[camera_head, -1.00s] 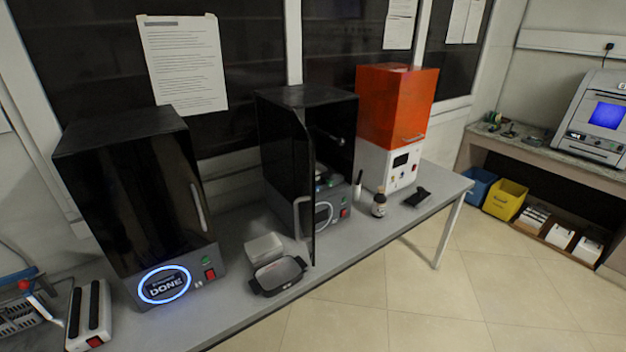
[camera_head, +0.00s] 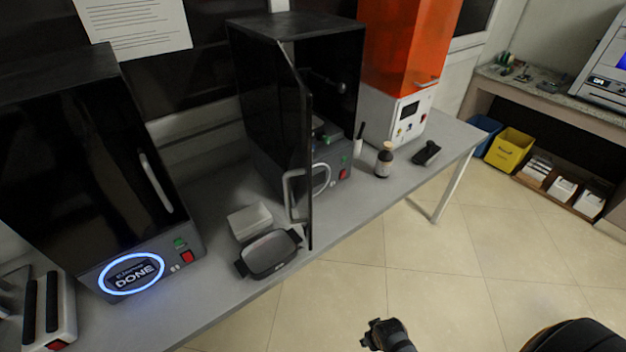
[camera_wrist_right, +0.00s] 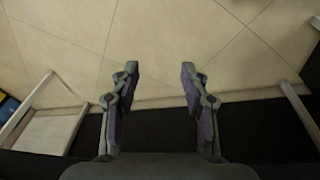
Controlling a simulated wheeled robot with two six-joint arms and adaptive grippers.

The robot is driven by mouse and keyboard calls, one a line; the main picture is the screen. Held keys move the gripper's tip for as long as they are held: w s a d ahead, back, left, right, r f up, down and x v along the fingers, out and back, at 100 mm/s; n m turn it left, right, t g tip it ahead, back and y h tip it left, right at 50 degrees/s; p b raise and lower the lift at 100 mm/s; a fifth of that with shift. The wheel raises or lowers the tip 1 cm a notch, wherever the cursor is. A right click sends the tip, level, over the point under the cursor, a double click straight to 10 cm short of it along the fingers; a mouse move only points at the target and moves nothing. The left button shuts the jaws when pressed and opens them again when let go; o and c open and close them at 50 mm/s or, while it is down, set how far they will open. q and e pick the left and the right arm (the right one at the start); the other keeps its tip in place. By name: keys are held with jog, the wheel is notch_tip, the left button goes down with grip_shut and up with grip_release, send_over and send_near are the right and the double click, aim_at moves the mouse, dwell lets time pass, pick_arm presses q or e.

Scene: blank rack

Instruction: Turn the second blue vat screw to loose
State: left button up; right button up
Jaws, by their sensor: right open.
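The middle black machine (camera_head: 268,110) stands on the bench with its door (camera_head: 290,150) swung open toward me. Inside it are small light and greenish parts (camera_head: 326,138). They are too small and dark for me to tell blue vat screws apart. My right gripper (camera_head: 374,332) shows at the bottom of the head view, over the floor and well away from the machine. In the right wrist view its two fingers (camera_wrist_right: 158,85) are apart with nothing between them. My left gripper is not in view.
A closed black machine (camera_head: 90,170) showing DONE stands at the left. An orange and white machine (camera_head: 405,60) stands at the right. A grey tray (camera_head: 270,254), white box (camera_head: 249,220), brown bottle (camera_head: 384,160) and black item (camera_head: 426,153) sit on the bench. The floor in front is clear.

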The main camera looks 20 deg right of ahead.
jog(key=w+a+r+m+t+y+b, duration=0.2)
jog(key=w+a+r+m, duration=0.15)
jog(key=w+r, duration=0.45)
jog(key=w+a+r+m+t+y+b, duration=0.1)
jog(key=w+a+r+m+t+y, duration=0.15)
jog(key=w+r+m, duration=0.4)
jog(key=w+a+r+m+t+y+b, duration=0.2)
jog(key=w+a+r+m+t, duration=0.1)
jog(key=w+r, duration=0.6)
jog(key=w+d+r+m+t, duration=0.4)
jog(key=w+r+m, duration=0.35)
jog(key=m, duration=0.25)
jog(key=w+d+r+m+t, duration=0.35)
jog(key=w+r+m, duration=0.4)
jog(key=m, duration=0.25)
jog(key=shift+y, duration=0.25)
jog(key=b+x, duration=0.1)
jog(key=x, duration=0.8)
jog(key=shift+w, duration=0.4)
jog(key=shift+c, duration=0.4)
jog(key=shift+f, duration=0.1)
grip_shut()
